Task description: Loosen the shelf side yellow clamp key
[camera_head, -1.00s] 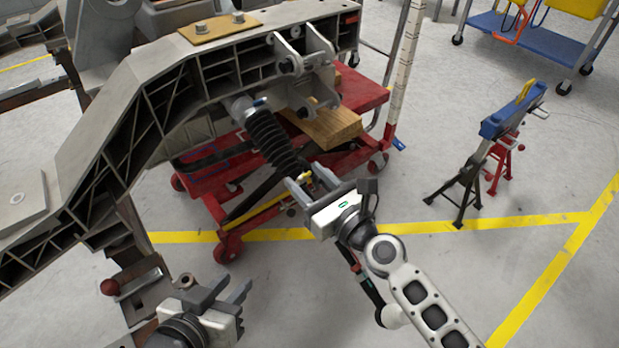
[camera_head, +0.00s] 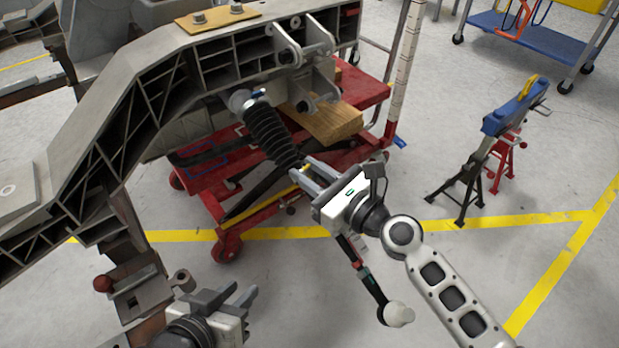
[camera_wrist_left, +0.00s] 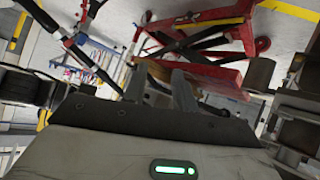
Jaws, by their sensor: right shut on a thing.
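I cannot pick out the yellow clamp key for certain. A small yellow piece (camera_head: 527,88) stands on top of the blue-topped stand (camera_head: 512,108) at the right. My right gripper (camera_head: 308,176) is shut at the lower end of the black ribbed spring strut (camera_head: 268,132), below the grey chassis frame (camera_head: 120,115). The fingers hide the gripped part. My left gripper (camera_head: 240,296) is open and empty at the lower left, with a gap between its fingers also in the left wrist view (camera_wrist_left: 160,80). A red knob (camera_head: 103,284) sits on the fixture left of it.
A red lift table (camera_head: 365,92) with a wooden block (camera_head: 335,124) stands behind the right gripper. A blue cart (camera_head: 540,38) is at the upper right. Yellow lines mark the floor. Floor between the right arm and the stand is clear.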

